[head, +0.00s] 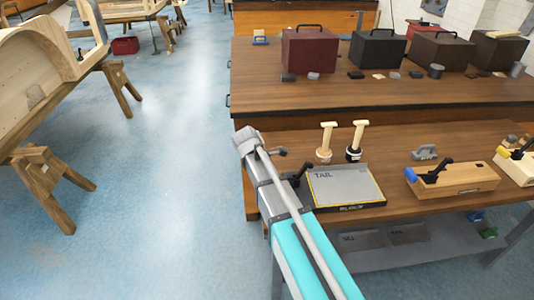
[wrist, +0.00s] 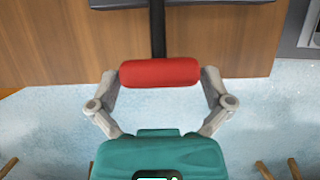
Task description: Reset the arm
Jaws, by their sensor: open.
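My gripper (wrist: 160,74) shows in the wrist view, its two grey fingers spread apart above a teal body. A red cylindrical grip (wrist: 160,72) lies crosswise between the fingertips, on the end of a black bar (wrist: 157,25). The fingers are at its two ends; I cannot tell whether they touch it. In the head view my grey and teal arm reaches up over the left end of the front bench (head: 410,148). My gripper cannot be made out there.
Beside my arm lies a board marked TAIL (head: 345,186), with a black lever (head: 299,173) at its left. Two wooden-topped tools (head: 326,142) (head: 355,141) stand behind it. A wooden block fixture (head: 452,179) is to the right. Open blue floor (head: 150,200) lies left.

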